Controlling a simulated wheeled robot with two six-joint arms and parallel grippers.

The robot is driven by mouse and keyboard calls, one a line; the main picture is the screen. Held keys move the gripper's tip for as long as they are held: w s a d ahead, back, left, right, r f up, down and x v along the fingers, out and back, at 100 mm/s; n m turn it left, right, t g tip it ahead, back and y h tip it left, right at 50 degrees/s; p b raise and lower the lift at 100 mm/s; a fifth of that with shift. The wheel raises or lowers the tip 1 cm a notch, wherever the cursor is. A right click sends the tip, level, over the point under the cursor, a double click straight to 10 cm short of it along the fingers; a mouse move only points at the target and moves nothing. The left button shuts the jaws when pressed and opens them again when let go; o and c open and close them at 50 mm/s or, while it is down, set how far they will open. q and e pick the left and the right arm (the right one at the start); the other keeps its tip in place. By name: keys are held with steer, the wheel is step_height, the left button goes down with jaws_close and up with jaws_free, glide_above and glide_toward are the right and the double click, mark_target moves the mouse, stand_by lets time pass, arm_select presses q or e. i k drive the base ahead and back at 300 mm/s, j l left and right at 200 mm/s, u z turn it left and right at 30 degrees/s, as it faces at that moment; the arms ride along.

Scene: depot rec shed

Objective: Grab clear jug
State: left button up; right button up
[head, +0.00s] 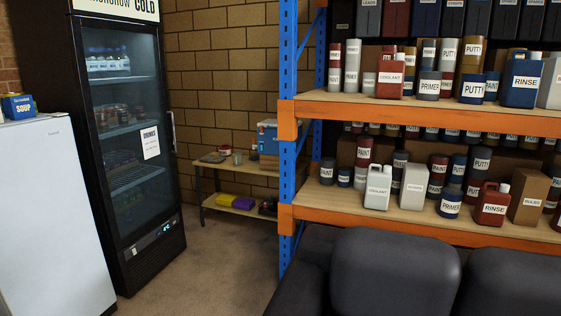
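A low wooden bench (207,166) stands against the brick wall, between the drinks fridge and the shelving rack. On its top is a small greyish, see-through-looking vessel (237,158). It is too small to tell whether it is the clear jug. No other clear jug shows plainly. Neither of my grippers is in view.
A tall glass-door fridge (148,242) and a white cabinet (52,215) stand at left. A blue-and-orange rack (420,112) full of labelled containers fills the right. A black sofa (393,272) blocks the front right. Carpet (212,262) is clear before the bench, which also holds a blue box (267,140).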

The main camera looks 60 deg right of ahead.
mark_target(237, 157)
steer(key=z, duration=1.55)
steer(key=i+j+u, duration=0.6)
steer(key=u, duration=0.25)
steer(key=i+j+u, duration=0.2)
steer(key=i+u, duration=0.5)
steer(key=u, duration=0.15)
steer(key=i+j, duration=0.15)
steer(key=i, duration=0.55)
steer(key=i+l+z, duration=0.1)
steer(key=i+z, duration=0.15)
steer(key=z, duration=0.15)
steer(key=i+z, duration=0.5)
steer(key=z, duration=0.25)
steer(key=i+l+z, duration=0.1)
steer(key=i+z, duration=0.45)
steer(key=z, duration=0.2)
steer(key=i+z, duration=0.55)
steer(key=i, duration=0.45)
steer(key=i+j+z, duration=0.15)
steer(key=i, duration=0.45)
